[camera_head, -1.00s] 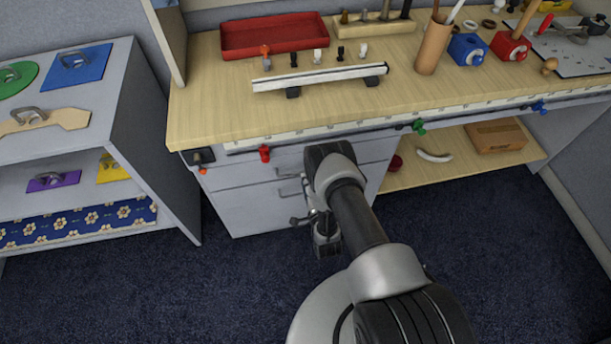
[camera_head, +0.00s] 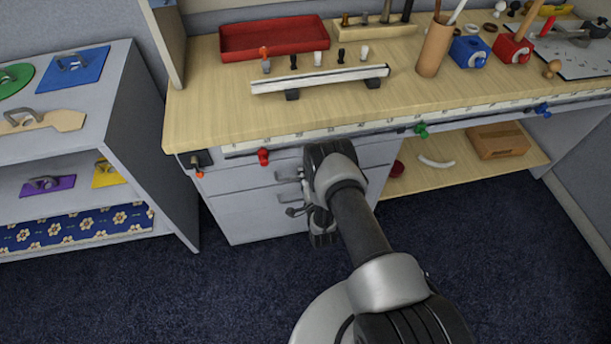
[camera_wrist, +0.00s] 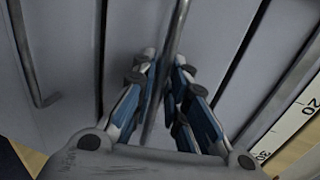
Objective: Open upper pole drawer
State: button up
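The upper drawer (camera_head: 235,178) is a grey front just under the bench top in the head view, and it looks closed. Part of its bar handle (camera_head: 287,177) shows left of my wrist. In the wrist view the handle (camera_wrist: 175,45) runs between the two blue-padded fingers of my gripper (camera_wrist: 165,62). The fingers straddle the bar, with narrow gaps visible beside it, so my gripper looks open around it. I cannot tell whether a finger touches the bar. My arm hides the fingertips in the head view.
A lower drawer handle (camera_wrist: 30,60) is at the left of the wrist view. The ruler-marked bench edge (camera_wrist: 290,125) is close on the right there. A red knob (camera_head: 263,157) and a green knob (camera_head: 421,130) stick out from the bench front. Dark carpet (camera_head: 180,300) is clear.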

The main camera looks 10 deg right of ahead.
grip_shut()
jog(key=shift+s, duration=0.15)
